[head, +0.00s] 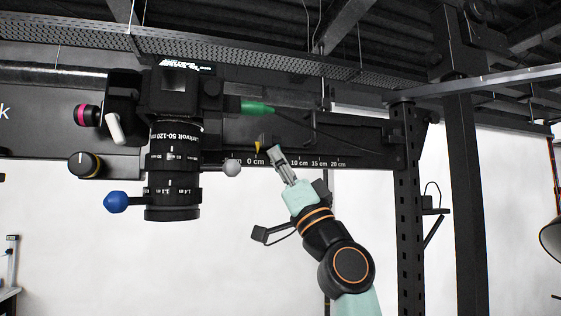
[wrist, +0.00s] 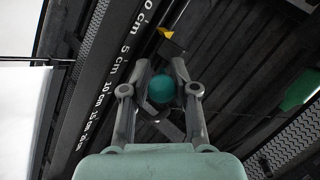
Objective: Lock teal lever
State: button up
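The teal lever shows in the wrist view as a round teal knob (wrist: 161,88) with a dark stem below it. My gripper (wrist: 160,64) has its two grey fingers on either side of the knob, tips apart. I cannot tell whether the fingers touch the knob. I cannot make out the teal knob in that view.
A camera with a long lens (head: 172,165) hangs left of my gripper. Around it are a blue knob (head: 116,202), a white ball knob (head: 232,168), a pink-ringed knob (head: 88,115) and a green connector (head: 257,107) with a cable. A yellow pointer (wrist: 166,32) marks the scale.

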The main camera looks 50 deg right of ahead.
jog(key=shift+o, duration=0.4)
jog(key=v, duration=1.2)
